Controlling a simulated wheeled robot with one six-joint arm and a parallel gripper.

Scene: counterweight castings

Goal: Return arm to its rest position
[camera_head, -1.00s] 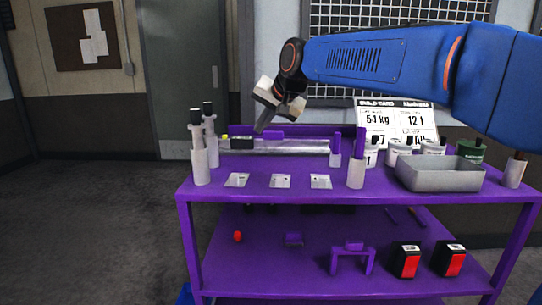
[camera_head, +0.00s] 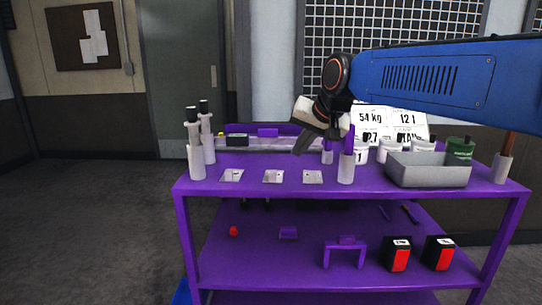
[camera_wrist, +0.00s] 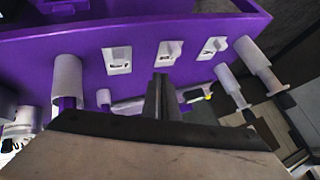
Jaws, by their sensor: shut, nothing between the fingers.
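My gripper (camera_head: 301,142) is shut and empty in the head view. It hangs above the purple cart (camera_head: 250,191), over the back part of its top, with the fingers pointing down and to the left. My blue arm reaches in from the right edge. In the wrist view my gripper (camera_wrist: 160,82) shows as closed dark fingers over the cart top, close in the picture to a row of small white plates (camera_wrist: 168,52). I cannot see it touching anything.
White cylinders with black tops (camera_head: 196,150) stand at the cart's left end. A grey tray (camera_head: 428,172), white tubs (camera_head: 388,148) and a green tub (camera_head: 461,148) fill the right. Purple-topped holders (camera_head: 346,165) stand mid-cart. The lower shelf holds red-black boxes (camera_head: 398,258). The floor left is clear.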

